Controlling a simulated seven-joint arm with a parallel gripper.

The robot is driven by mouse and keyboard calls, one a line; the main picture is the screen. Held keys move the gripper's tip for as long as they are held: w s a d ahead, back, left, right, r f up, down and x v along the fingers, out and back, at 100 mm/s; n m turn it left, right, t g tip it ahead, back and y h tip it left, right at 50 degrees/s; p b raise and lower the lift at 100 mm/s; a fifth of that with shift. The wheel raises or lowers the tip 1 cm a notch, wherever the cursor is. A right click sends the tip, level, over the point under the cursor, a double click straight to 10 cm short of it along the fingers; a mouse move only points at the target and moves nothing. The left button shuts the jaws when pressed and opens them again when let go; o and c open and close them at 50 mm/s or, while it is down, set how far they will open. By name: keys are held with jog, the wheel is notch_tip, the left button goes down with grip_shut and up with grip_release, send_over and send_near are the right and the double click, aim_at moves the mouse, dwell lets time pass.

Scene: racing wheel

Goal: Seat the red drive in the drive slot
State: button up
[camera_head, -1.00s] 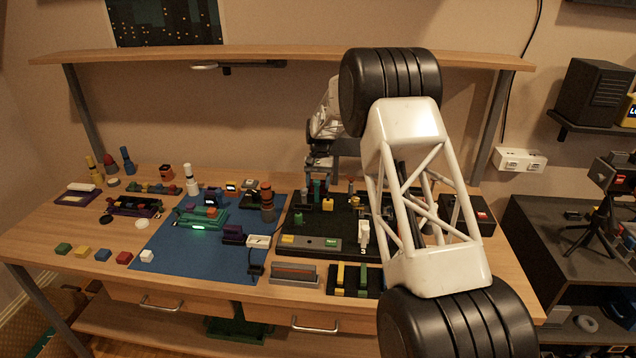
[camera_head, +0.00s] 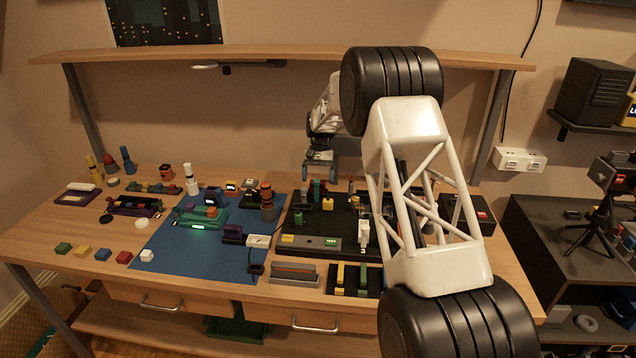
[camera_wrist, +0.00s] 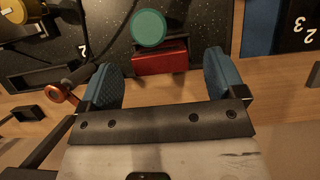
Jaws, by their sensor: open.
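A red block (camera_wrist: 160,61), which looks like the red drive, lies at the edge of a black speckled board in the wrist view. A green round piece (camera_wrist: 149,28) is right against its far side. My gripper (camera_wrist: 161,72) is open, its blue-padded fingers on either side of the red block with gaps to both. Nothing is held. In the head view my gripper (camera_head: 320,172) hangs over the back of the black board (camera_head: 345,222); the red block cannot be made out clearly there. A dark rectangular recess (camera_wrist: 45,79) shows at left in the wrist view; I cannot tell whether it is the drive slot.
A copper-coloured ring (camera_wrist: 60,93) is near my left finger in the wrist view. A blue mat (camera_head: 200,255) with a green device (camera_head: 202,217) lies left of the board. A large white truss with black wheels (camera_head: 420,200) blocks the head view's right side.

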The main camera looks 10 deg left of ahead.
jog(key=shift+v, duration=2.7)
jog(key=s+d+r+t, duration=0.2)
jog(key=s+d+r, duration=0.9)
jog(key=s+r, duration=0.3)
jog(key=s+d+r+t, duration=0.1)
jog(key=s+d+r, duration=0.35)
jog(key=s, duration=0.35)
jog(key=s+d+r+t, duration=0.1)
jog(key=s+d+r, duration=0.35)
jog(key=s, duration=0.35)
jog(key=s+d+f+t, duration=0.1)
jog(key=s+d+f, duration=0.1)
jog(key=s, duration=1)
jog(key=s+d+f+t, duration=0.1)
jog(key=s+d, duration=0.4)
jog(key=s, duration=0.8)
jog(key=s+d+f+t, duration=0.1)
jog(key=s+d+f, duration=0.3)
jog(key=s, duration=0.8)
jog(key=shift+s, duration=0.25)
